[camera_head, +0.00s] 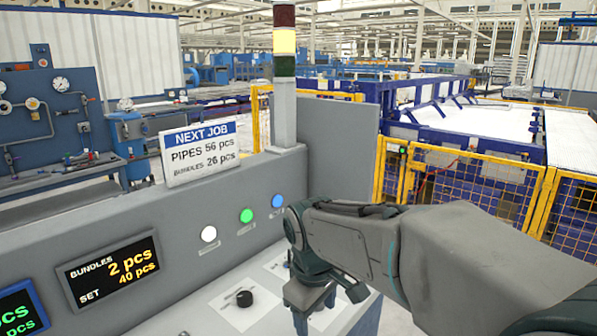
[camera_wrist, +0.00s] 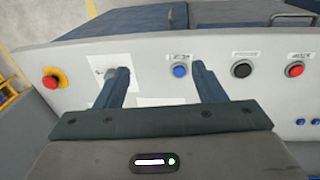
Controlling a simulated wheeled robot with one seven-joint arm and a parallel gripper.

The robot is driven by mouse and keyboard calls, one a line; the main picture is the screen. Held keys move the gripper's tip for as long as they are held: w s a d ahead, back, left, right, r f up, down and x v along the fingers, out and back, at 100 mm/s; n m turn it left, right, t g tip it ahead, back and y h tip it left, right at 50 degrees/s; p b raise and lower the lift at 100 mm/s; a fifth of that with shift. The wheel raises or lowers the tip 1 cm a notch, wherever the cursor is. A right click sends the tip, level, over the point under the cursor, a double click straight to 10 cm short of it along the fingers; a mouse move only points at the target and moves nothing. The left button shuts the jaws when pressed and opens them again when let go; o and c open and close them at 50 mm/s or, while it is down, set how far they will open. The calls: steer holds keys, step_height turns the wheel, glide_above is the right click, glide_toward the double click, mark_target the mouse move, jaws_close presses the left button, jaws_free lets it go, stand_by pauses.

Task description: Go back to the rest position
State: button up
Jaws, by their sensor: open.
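My gripper (camera_wrist: 158,82) is open and empty in the wrist view, its two fingers spread apart over the sloped control panel (camera_wrist: 215,60). A blue button (camera_wrist: 180,71) shows between the fingers. A dark knob (camera_wrist: 112,73) on a white plate is partly hidden behind the left finger. In the head view my gripper (camera_head: 315,305) points down over the lower panel, at the right of a black knob (camera_head: 244,298). Its fingertips are not clearly visible there. I cannot tell whether a finger touches the panel.
The upright console face carries white (camera_head: 209,234), green (camera_head: 246,216) and blue (camera_head: 278,201) buttons. A display (camera_head: 108,270) reads bundles 2 pcs, set 40 pcs. A red emergency button (camera_wrist: 50,82) is at the panel's left. A yellow fence (camera_head: 470,185) stands beyond the console.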

steer(key=s+d+f+m+t, duration=0.1)
steer(key=s+d+f+m, duration=0.2)
steer(key=s+d+m, duration=0.6)
steer(key=s+d, duration=0.2)
steer(key=s, duration=0.1)
steer(key=shift+s+d+f+m+y, duration=0.3)
steer(key=shift+d+f, duration=0.05)
steer(key=shift+d, duration=0.05)
steer(key=c, duration=0.5)
steer(key=shift+d, duration=0.1)
steer(key=shift+c, duration=0.4)
